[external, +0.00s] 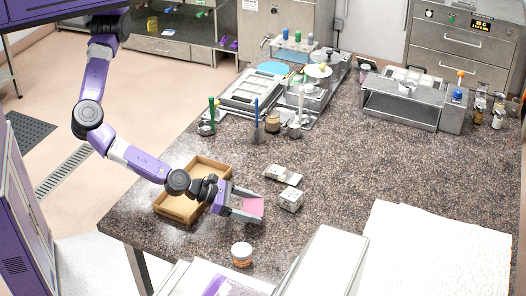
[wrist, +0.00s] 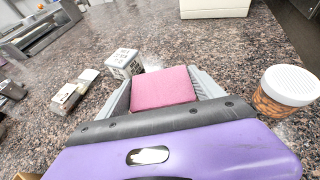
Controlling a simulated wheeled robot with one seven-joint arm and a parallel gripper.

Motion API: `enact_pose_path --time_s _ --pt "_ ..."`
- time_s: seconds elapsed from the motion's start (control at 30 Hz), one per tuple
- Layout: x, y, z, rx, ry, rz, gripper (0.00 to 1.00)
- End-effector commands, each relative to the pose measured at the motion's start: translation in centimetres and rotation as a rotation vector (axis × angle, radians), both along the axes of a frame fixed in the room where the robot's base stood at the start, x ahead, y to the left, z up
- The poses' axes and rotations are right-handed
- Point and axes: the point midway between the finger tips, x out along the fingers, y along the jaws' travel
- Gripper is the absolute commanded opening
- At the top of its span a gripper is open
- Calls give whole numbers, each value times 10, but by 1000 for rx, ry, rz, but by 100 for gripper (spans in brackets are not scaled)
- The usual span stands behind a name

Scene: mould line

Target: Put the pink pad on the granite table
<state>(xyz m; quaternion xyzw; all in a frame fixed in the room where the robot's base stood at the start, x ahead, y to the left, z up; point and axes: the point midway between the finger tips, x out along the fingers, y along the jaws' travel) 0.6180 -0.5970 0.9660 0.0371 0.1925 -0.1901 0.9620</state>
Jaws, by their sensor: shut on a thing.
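The pink pad (wrist: 162,89) is between the two grey fingers of my gripper (wrist: 165,92) in the wrist view. In the external view the pink pad (external: 253,207) shows at the end of my gripper (external: 248,206), low over the granite table (external: 340,175). My gripper is shut on the pad. I cannot tell whether the pad touches the table top. The granite table also fills the background of the wrist view (wrist: 235,50).
A small white-grey block (external: 291,199) and a flat pale piece (external: 283,175) lie near my gripper. A wooden tray (external: 165,207) is behind it, under my arm. An orange jar with a white lid (external: 241,254) stands in front. Bare granite lies to the right.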

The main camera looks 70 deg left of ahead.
Motion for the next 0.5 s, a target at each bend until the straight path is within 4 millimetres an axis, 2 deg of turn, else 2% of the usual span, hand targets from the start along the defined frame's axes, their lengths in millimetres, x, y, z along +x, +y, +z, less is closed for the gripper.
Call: enact_pose_path --time_s 0.3,0.5 --pt "0 0 -37 3 0 -2 38" --pt "0 0 -39 2 -1 -1 38"
